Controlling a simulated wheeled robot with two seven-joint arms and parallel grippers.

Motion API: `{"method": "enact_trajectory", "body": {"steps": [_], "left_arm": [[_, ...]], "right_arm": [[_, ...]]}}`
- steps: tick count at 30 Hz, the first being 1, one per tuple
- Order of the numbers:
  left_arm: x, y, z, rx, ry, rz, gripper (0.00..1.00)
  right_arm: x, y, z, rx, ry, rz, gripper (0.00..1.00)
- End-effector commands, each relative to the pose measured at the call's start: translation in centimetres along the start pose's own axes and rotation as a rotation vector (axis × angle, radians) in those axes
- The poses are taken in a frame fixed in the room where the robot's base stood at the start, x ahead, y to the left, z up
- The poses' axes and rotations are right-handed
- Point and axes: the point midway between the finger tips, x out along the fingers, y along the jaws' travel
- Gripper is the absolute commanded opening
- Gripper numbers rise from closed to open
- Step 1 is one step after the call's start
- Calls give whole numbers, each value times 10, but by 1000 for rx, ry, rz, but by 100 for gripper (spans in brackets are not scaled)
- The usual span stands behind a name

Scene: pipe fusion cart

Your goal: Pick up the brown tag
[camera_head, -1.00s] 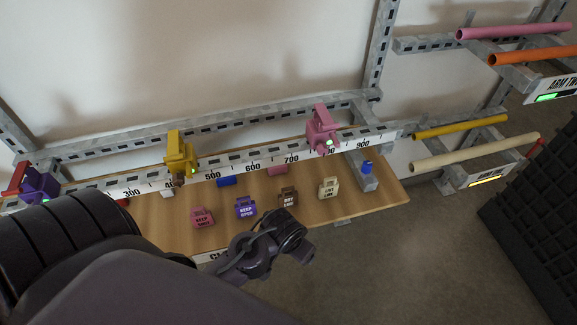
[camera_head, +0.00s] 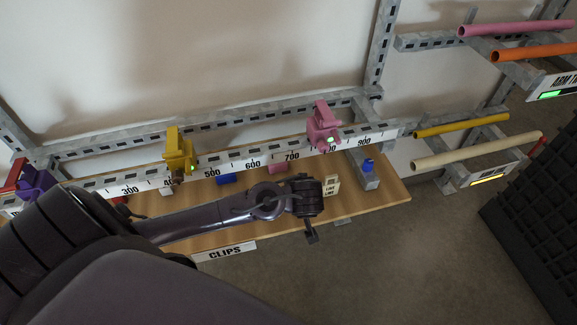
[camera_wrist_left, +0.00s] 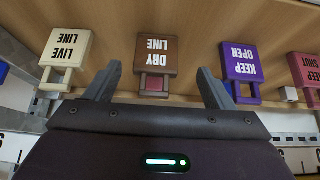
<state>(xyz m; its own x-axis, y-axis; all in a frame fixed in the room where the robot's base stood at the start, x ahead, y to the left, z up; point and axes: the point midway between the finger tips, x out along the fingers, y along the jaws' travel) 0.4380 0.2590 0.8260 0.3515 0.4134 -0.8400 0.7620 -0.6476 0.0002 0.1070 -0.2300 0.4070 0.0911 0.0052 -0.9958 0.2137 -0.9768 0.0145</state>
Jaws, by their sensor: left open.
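The brown tag (camera_wrist_left: 157,53), lettered DRY LINE, is in the left wrist view, lying on the wooden board. My left gripper (camera_wrist_left: 159,72) is open, with one finger to each side of the tag's lower part in that picture; I cannot tell how much gap is left in depth. Nothing is held. In the head view my left gripper (camera_head: 310,212) is over the board and hides the brown tag. My right gripper is not in view.
Beside the brown tag are a cream LIVE LINE tag (camera_wrist_left: 67,52), a purple KEEP OPEN tag (camera_wrist_left: 241,60) and a pink KEEP SHUT tag (camera_wrist_left: 307,68). A numbered rail (camera_head: 225,167) with yellow (camera_head: 179,150) and pink (camera_head: 322,127) clamps runs behind the board (camera_head: 385,190).

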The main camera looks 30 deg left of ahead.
Motion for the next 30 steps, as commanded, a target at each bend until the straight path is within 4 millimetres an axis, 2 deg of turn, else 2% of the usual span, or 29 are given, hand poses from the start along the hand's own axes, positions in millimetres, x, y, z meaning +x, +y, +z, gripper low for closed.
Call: {"method": "enact_trajectory", "body": {"steps": [12,21,23,30], "left_arm": [[55,4,-3,3,0,-1,76],[62,4,-2,2,-2,1,76],[62,4,-2,2,-2,1,71],[62,4,-2,2,-2,1,40]], "right_arm": [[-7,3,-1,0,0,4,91],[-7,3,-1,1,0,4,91],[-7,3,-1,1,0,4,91],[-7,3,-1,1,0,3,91]]}}
